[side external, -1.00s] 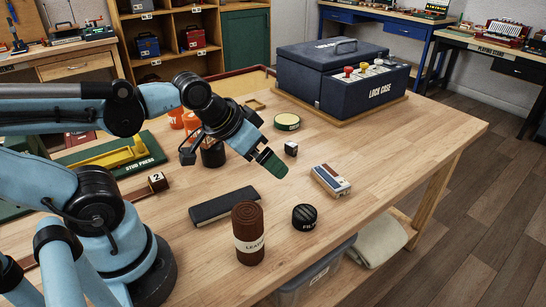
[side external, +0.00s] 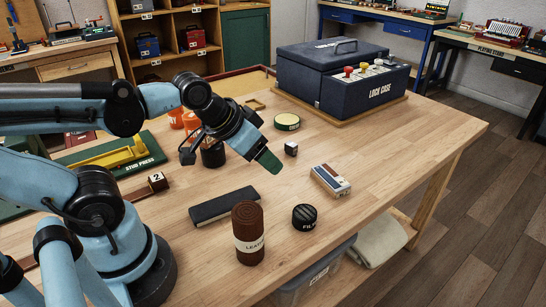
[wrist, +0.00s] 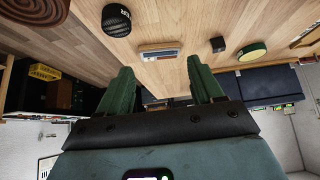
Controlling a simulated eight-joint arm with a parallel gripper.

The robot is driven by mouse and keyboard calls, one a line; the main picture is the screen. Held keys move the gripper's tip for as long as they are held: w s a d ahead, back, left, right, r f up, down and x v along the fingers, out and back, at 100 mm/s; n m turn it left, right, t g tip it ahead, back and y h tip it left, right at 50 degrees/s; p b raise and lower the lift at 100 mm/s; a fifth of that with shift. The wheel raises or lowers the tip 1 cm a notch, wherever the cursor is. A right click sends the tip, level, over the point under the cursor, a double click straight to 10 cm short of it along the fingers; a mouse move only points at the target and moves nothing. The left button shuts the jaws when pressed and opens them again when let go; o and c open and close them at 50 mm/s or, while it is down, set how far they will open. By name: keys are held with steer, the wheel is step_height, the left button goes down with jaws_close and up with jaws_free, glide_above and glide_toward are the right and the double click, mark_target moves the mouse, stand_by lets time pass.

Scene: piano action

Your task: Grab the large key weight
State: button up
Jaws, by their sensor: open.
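No label reading "key weight" is legible. A small dark block with a pale face (side external: 291,148) sits alone on the bench; I cannot tell if it is the large key weight. It also shows in the wrist view (wrist: 217,44). My gripper (side external: 267,161) hangs above the bench, left of this block in the side view, its green fingers pointing down and right. In the wrist view my gripper (wrist: 162,80) is open and empty, its two green fingers well apart. The small block lies beyond the fingers, apart from them.
A flat labelled box (side external: 330,181), black ribbed disc (side external: 304,217), brown leather roll (side external: 248,232), dark slab (side external: 224,206) and round green-edged tin (side external: 287,121) stand around. The lock case (side external: 335,80) is behind. The bench's right side is clear.

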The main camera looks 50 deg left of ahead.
steer(key=w+a+r+n+g, duration=0.1)
steer(key=w+a+r+g, duration=0.15)
steer(key=w, duration=0.25)
steer(key=w+a+r+g, duration=0.1)
steer(key=w+a+r, duration=0.15)
steer(key=w, duration=0.35)
steer(key=n+g, duration=0.1)
steer(key=g, duration=0.3)
glide_above(291, 144)
step_height(291, 144, down, 6)
step_height(291, 144, down, 12)
steer(key=shift+f, duration=0.25)
steer(key=shift+c, duration=0.2)
steer(key=c, duration=1.1)
